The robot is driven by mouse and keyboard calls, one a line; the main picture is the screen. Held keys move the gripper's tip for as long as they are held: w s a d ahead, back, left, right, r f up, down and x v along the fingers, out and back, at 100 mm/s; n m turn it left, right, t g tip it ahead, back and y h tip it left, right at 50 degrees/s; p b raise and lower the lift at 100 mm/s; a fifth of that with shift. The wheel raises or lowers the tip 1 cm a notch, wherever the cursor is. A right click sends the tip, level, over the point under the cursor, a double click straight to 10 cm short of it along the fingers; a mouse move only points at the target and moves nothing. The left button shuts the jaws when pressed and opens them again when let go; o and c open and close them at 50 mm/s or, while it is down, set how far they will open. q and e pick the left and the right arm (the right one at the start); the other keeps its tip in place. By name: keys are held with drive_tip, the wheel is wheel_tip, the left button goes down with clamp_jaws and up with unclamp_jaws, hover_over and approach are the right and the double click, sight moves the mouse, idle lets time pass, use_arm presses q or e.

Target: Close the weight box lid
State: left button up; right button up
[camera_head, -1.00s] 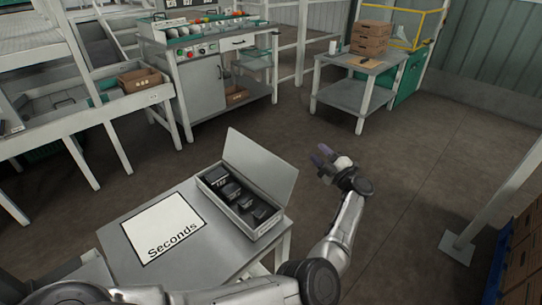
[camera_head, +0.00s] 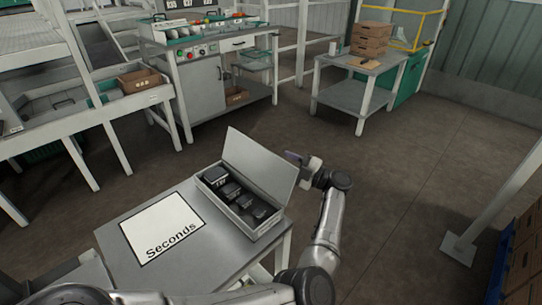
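The weight box (camera_head: 266,228) stands on the right part of the small grey table (camera_head: 204,265). Its lid (camera_head: 262,168) is up, tilted back behind the box. Several black weights (camera_head: 231,190) sit in a row inside. My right gripper (camera_head: 294,158) is just right of the raised lid, near its upper right corner. One purple-grey finger shows by the lid's edge; I cannot tell whether it touches the lid or how far apart the fingers are. My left gripper is not in view.
A white "Seconds" sheet (camera_head: 162,228) lies on the table left of the box. A sorting bench (camera_head: 203,90) and a side table with brown boxes (camera_head: 370,40) stand farther back. Stacked crates (camera_head: 525,255) are at the right edge. The floor between is clear.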

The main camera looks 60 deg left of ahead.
sight(271, 153)
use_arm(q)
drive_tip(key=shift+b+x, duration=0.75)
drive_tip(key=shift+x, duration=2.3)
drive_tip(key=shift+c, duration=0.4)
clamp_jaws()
